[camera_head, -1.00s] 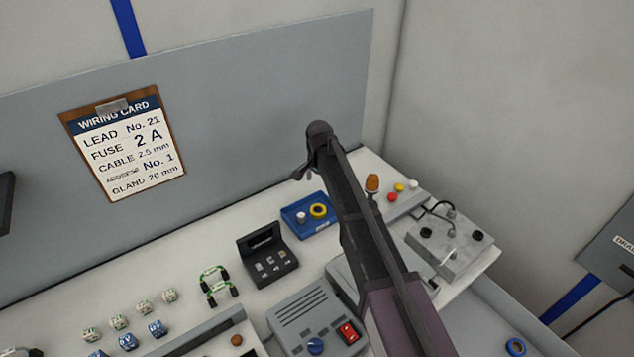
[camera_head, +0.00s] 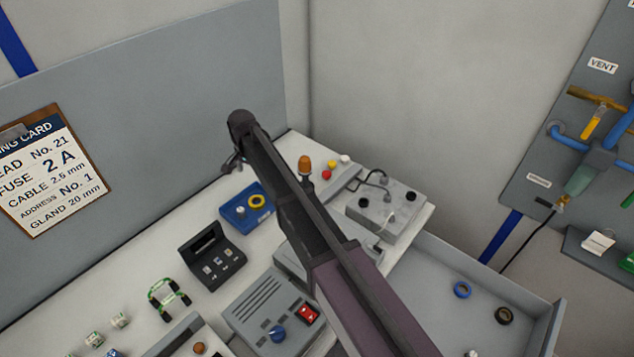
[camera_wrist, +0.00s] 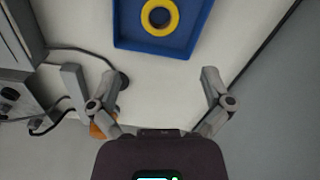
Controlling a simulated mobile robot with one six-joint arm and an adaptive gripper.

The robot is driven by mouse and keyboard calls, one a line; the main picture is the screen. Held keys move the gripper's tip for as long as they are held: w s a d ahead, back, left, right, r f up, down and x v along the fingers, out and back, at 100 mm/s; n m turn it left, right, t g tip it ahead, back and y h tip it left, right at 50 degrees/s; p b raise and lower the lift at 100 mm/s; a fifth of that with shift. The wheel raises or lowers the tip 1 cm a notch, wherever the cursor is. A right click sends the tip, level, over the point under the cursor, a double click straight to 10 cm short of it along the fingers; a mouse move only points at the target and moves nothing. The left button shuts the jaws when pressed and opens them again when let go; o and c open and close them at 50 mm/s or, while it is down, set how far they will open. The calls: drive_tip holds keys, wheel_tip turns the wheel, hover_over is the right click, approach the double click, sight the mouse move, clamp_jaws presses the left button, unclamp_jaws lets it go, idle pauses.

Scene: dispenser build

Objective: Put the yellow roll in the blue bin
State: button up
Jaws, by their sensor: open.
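The yellow roll (camera_head: 251,203) lies flat inside a shallow blue bin (camera_head: 233,222) on the bench, beside a small white piece (camera_head: 240,212). In the wrist view the yellow roll (camera_wrist: 160,32) and the blue bin (camera_wrist: 126,37) show at the top edge, with the bin's far part cut off. My gripper (camera_head: 232,165) is above the bench, near the back panel and beyond the bin.
A black holder (camera_head: 212,257), a grey box with a red switch (camera_head: 262,313) and a grey unit with cables (camera_head: 388,209) stand around the bin. An orange lamp (camera_head: 305,165) stands behind my arm. An open drawer (camera_head: 420,265) holds a blue roll (camera_head: 462,289) and a dark roll (camera_head: 503,315).

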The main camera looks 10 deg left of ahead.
drive_tip(key=d+n, duration=0.1)
drive_tip(key=d, duration=2.8)
drive_tip(key=s+d, duration=0.6)
drive_tip(key=d, duration=0.6)
drive_tip(key=s+d+n, duration=0.1)
drive_tip(key=s+d, duration=0.5)
drive_tip(key=d, duration=0.6)
drive_tip(key=shift+s+d, duration=0.25)
drive_tip(key=shift+d, duration=0.15)
